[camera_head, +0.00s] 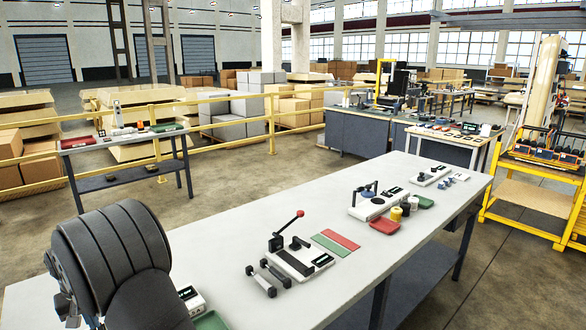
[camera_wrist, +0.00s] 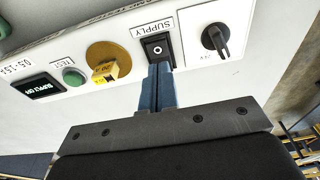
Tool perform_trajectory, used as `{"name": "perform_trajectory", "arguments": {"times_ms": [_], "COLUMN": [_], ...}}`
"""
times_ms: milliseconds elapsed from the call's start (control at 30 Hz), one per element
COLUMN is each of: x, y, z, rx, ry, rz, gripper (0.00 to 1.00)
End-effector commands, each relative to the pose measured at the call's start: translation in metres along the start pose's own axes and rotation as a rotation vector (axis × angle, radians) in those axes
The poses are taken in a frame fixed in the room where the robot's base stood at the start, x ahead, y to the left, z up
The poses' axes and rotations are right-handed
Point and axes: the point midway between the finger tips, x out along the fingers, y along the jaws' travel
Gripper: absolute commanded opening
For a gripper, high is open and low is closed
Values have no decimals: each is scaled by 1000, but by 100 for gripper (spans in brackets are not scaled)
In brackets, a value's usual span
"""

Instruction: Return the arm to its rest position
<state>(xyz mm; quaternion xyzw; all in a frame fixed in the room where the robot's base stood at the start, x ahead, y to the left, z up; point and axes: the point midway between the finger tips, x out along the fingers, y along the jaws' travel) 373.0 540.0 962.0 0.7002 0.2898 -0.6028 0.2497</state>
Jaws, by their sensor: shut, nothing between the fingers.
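My gripper (camera_wrist: 158,70) shows in the wrist view with its two blue-grey fingers shut together and nothing between them. The fingertips are right at the lower edge of a black rocker switch (camera_wrist: 157,46) under a SUPPLY label on a white panel (camera_wrist: 190,75). I cannot tell whether they touch it. A black rotary knob (camera_wrist: 215,39) is to the right. A yellow round piece (camera_wrist: 108,62), a green TEST button (camera_wrist: 73,77) and a lit display (camera_wrist: 38,87) are to the left. In the head view my gripper is hidden; a dark ribbed arm part fills the lower left.
In the head view a long grey workbench (camera_head: 370,262) carries a red-handled lever fixture (camera_head: 300,258), dumbbell-shaped parts (camera_head: 268,278), red and green mats (camera_head: 335,243) and a red tray (camera_head: 384,226). A small white box (camera_head: 192,298) and green tray (camera_head: 210,321) are close beside my arm.

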Motion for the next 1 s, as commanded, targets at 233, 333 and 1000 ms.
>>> {"name": "perform_trajectory", "arguments": {"times_ms": [233, 333, 1000], "x": [-50, -25, -64], "y": [0, 0, 0], "z": [-8, -3, -10], "rx": [0, 0, 0], "ry": [4, -5, 5], "rz": [-1, 1, -1], "gripper": [0, 0, 0]}}
